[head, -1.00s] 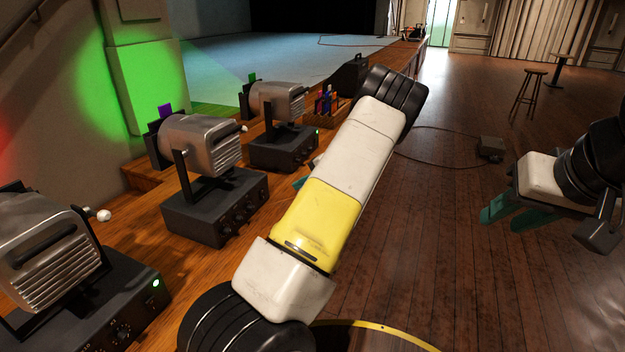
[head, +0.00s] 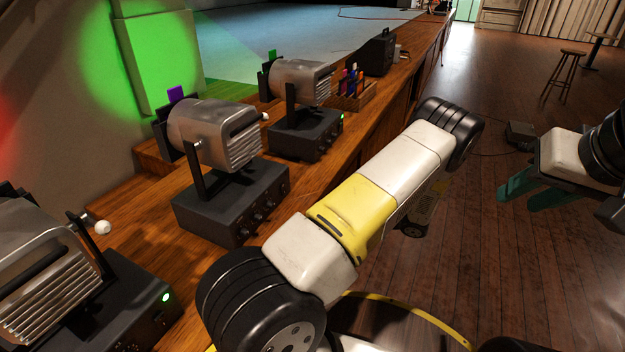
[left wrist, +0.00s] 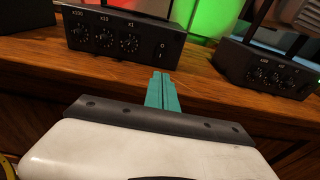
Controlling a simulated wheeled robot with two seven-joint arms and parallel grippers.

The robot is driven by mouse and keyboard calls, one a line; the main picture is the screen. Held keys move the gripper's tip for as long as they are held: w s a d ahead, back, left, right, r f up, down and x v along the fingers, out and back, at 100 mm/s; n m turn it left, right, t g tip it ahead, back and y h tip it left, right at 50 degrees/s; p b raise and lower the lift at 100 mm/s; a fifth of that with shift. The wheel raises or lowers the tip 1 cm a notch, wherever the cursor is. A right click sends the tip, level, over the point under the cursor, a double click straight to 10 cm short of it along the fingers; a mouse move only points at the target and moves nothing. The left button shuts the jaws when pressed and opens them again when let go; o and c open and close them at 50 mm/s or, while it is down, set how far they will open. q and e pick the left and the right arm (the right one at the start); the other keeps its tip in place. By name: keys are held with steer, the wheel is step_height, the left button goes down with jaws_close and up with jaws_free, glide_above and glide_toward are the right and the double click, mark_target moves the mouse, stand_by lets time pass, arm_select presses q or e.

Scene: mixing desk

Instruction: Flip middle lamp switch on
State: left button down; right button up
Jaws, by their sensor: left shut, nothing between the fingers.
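The middle lamp (head: 215,135) is a silver spotlight with a purple filter on a dark control box (head: 235,205). No lit green light shows on this box. In the left wrist view its box (left wrist: 120,38) has three dials and a 0/1 switch (left wrist: 161,50) at the right end of its face. My left gripper (left wrist: 160,78) is shut and empty, just in front of the box's lower right part, apparently a little short of it. It is hidden in the head view. My right gripper (head: 532,190) is open and empty over the floor at the right.
A near lamp (head: 45,270) and a far lamp (head: 300,80) flank the middle one; both boxes show a green light. A rack of coloured filters (head: 352,92) and a black case (head: 378,52) stand farther along the wooden desk (head: 330,175).

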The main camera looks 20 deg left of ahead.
mark_target(285, 193)
arm_select(q)
steer(key=shift+a, duration=0.15)
steer(key=a, duration=0.4)
steer(key=a+f, duration=0.1)
steer(key=a, duration=0.4)
steer(key=w+a, duration=0.1)
steer(key=a, duration=0.3)
steer(key=shift+a+f, duration=0.3)
steer(key=shift+f, duration=0.05)
steer(key=shift+a+f, duration=0.1)
steer(key=shift+a, duration=0.1)
steer(key=s+d+f, duration=0.1)
steer(key=d, duration=1.3)
steer(key=shift+f, duration=0.35)
